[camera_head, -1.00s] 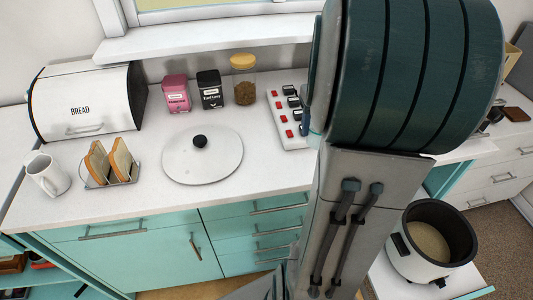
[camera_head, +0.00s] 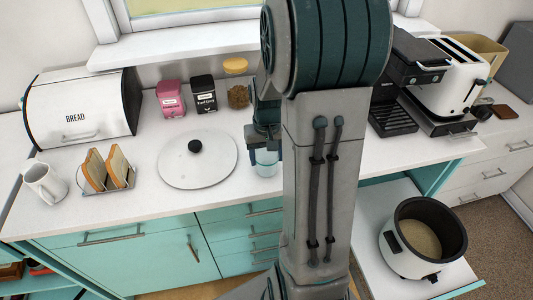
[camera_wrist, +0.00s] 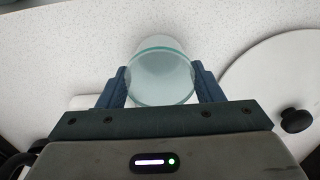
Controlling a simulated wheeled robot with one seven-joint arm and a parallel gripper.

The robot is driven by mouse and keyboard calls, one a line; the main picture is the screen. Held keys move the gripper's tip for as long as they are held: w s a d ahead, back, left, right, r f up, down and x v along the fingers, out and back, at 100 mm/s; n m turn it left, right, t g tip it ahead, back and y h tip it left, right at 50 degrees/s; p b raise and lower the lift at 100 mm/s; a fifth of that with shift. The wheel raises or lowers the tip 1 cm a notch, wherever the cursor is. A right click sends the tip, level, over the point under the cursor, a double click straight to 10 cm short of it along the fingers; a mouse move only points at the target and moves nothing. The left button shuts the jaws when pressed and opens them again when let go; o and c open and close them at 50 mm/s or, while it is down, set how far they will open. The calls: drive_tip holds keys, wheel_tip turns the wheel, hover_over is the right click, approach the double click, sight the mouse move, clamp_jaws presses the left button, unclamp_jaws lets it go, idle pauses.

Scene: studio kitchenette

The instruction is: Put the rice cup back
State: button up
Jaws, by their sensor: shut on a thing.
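The rice cup is a clear, pale glass-like cup (camera_wrist: 160,72); it also shows beside my arm in the head view (camera_head: 265,162). My gripper (camera_wrist: 160,88) is shut on it, one blue finger on each side. The rice cooker (camera_head: 422,240) stands open on a pull-out shelf at the lower right, with pale rice inside.
Pink (camera_head: 170,98) and black (camera_head: 204,94) canisters and a yellow-lidded jar (camera_head: 237,85) stand at the back. A toast rack (camera_head: 108,172), mug (camera_head: 45,183) and bread bin (camera_head: 82,108) are left. A coffee machine (camera_head: 400,85) and toaster (camera_head: 450,75) are right.

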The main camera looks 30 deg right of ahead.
drive_tip(key=shift+f, duration=0.25)
drive_tip(key=o, duration=1.1)
drive_tip(key=shift+r, duration=0.15)
wheel_tip(320, 180, up, 11)
drive_tip(key=s+a+n+t, duration=0.1)
drive_tip(key=s+a, duration=0.3)
drive_tip(key=s+a+n+t, duration=0.1)
drive_tip(key=s+a, duration=0.3)
drive_tip(key=s+a+r+n+t, duration=0.1)
drive_tip(key=s+a, duration=0.3)
drive_tip(key=shift+s+a+r, duration=0.1)
drive_tip(key=shift+s, duration=0.3)
